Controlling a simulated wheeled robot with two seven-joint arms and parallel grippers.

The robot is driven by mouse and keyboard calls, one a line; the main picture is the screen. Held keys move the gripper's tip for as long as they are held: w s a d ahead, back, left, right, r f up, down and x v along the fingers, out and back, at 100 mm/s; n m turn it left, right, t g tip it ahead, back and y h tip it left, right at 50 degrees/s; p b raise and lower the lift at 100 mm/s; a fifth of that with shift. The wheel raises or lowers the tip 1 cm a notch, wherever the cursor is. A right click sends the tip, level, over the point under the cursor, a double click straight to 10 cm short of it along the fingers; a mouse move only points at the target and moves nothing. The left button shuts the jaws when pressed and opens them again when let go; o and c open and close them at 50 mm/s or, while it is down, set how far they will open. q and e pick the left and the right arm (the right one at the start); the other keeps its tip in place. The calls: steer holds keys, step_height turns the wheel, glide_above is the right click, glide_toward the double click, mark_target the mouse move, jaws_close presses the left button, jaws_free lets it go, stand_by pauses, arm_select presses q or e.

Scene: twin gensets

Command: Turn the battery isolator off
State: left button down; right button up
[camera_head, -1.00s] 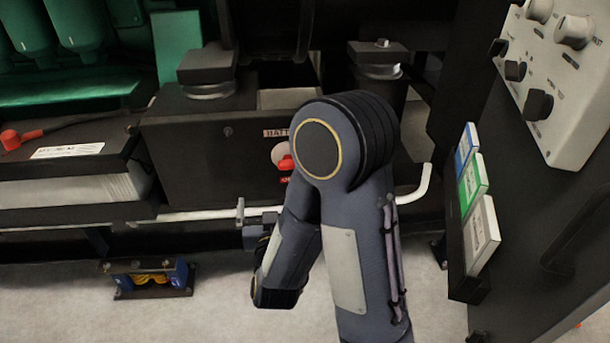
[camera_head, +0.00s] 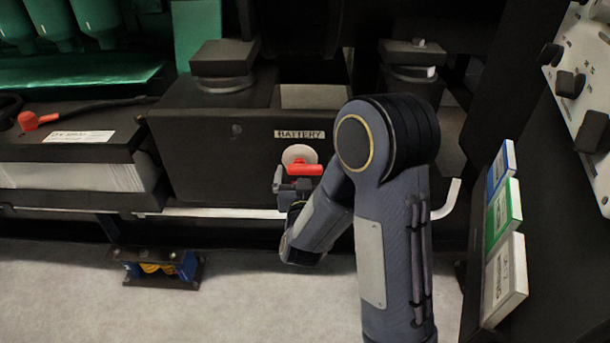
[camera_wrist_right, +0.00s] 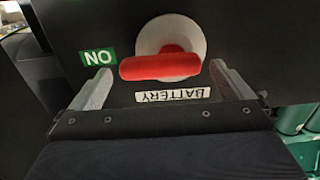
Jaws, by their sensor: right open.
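The battery isolator is a red bar handle (camera_head: 306,169) on a pale round plate (camera_head: 299,154), below a BATTERY label (camera_head: 299,134) on a dark box. The handle lies about level. My right gripper (camera_head: 292,186) is just in front of and below it in the head view. In the right wrist view, which is upside down, the red handle (camera_wrist_right: 160,66) shows between my two open fingers, lying across the gap. A green ON label (camera_wrist_right: 98,57) is beside it. I cannot tell whether a finger touches the handle. My left gripper is not in view.
A battery (camera_head: 75,165) with a red terminal cap stands at the left. A white rail (camera_head: 225,212) runs below the box. A small blue and yellow part (camera_head: 158,268) is on the floor. A panel with knobs (camera_head: 588,100) and coloured booklets (camera_head: 502,210) is at the right.

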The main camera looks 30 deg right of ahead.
steer(key=shift+c, duration=0.3)
steer(key=c, duration=0.9)
steer(key=shift+f+m+b, duration=0.25)
steer(key=shift+m+b, duration=0.35)
steer(key=shift+b, duration=0.35)
steer(key=m+b, duration=0.3)
steer(key=m, duration=0.2)
steer(key=f+m+b, duration=0.1)
steer(key=m+b, duration=0.3)
steer(key=m, duration=0.2)
steer(key=m+b, duration=0.4)
steer(key=m, duration=0.1)
steer(key=shift+w+a+f+m, duration=0.25)
steer(key=shift+a+f+m, duration=0.05)
steer(key=shift+a, duration=0.1)
